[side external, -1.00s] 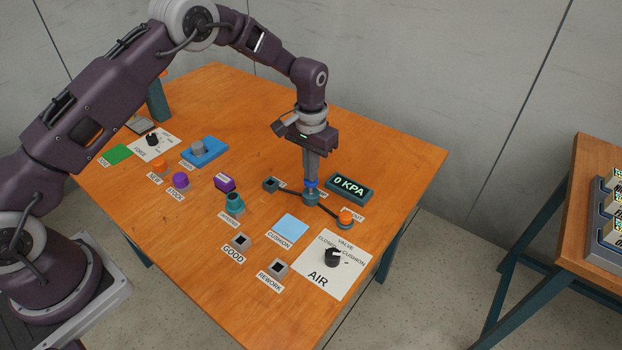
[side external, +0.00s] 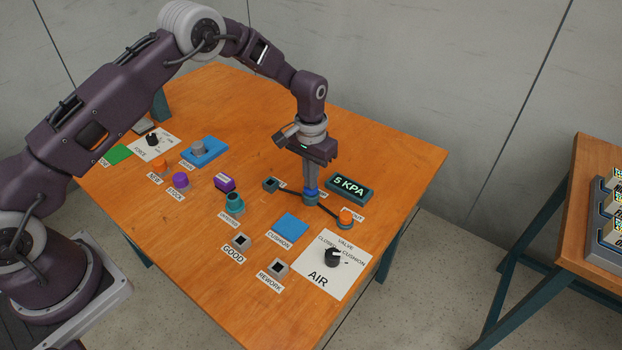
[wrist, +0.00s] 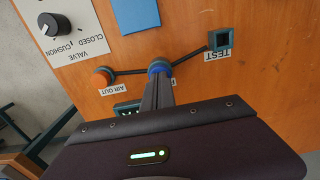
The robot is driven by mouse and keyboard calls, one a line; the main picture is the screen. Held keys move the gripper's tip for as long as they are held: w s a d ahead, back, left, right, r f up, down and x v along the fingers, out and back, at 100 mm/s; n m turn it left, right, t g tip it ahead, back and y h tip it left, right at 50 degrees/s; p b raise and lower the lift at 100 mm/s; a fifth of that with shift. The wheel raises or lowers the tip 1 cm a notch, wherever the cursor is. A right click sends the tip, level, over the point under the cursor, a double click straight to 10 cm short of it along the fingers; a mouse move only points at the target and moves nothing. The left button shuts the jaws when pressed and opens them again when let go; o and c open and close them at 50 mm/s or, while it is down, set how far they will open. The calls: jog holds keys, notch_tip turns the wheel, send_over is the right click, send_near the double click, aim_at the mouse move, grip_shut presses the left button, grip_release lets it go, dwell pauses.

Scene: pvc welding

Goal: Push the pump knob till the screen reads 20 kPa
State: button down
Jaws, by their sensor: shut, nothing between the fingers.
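The pump knob (side external: 311,192) is blue and sits on a teal base under my gripper. My gripper (side external: 311,186) points straight down with its fingers together, and its tips meet the top of the knob. In the wrist view the blue knob (wrist: 159,68) shows at the tips of my gripper (wrist: 158,76), which hide part of it. The screen (side external: 349,187) stands just right of the pump and reads 5 KPA in green. In the wrist view the screen is mostly hidden behind my gripper's body.
Dark hoses join the pump to the test socket (side external: 271,185) and the orange air-out button (side external: 345,216). A blue cushion pad (side external: 290,227) and the air valve plate (side external: 331,264) with its black knob lie nearer the front. Several parts stand to the left.

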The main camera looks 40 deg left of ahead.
jog(key=shift+r, duration=2.65)
notch_tip(320, 180, up, 5)
jog(key=shift+f, duration=3.05)
jog(key=shift+f, duration=0.1)
jog(key=shift+f, duration=2.1)
jog(key=shift+r, duration=2.75)
